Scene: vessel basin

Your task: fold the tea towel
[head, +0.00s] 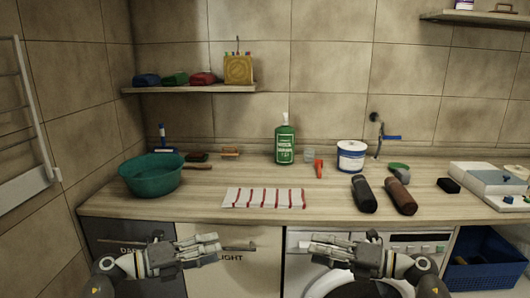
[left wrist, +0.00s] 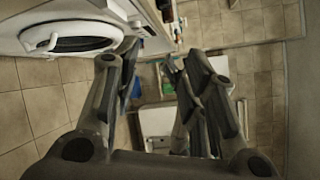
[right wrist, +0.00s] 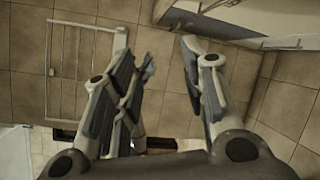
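The tea towel (head: 263,198) is white with red stripes. It lies flat on the wooden counter near its front edge, in the middle of the head view. My left gripper (head: 218,244) is in front of and below the counter edge, pointing right; its fingers are apart and empty in the left wrist view (left wrist: 160,65). My right gripper (head: 316,244) is also in front of and below the edge, pointing left; its fingers are apart and empty in the right wrist view (right wrist: 170,58). Neither gripper touches the towel, and neither wrist view shows it.
A teal basin (head: 150,176) stands left of the towel on the counter (head: 225,180). Behind are a green bottle (head: 285,143), a glass (head: 309,155), an orange-red item (head: 319,168) and a white tub (head: 351,157).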

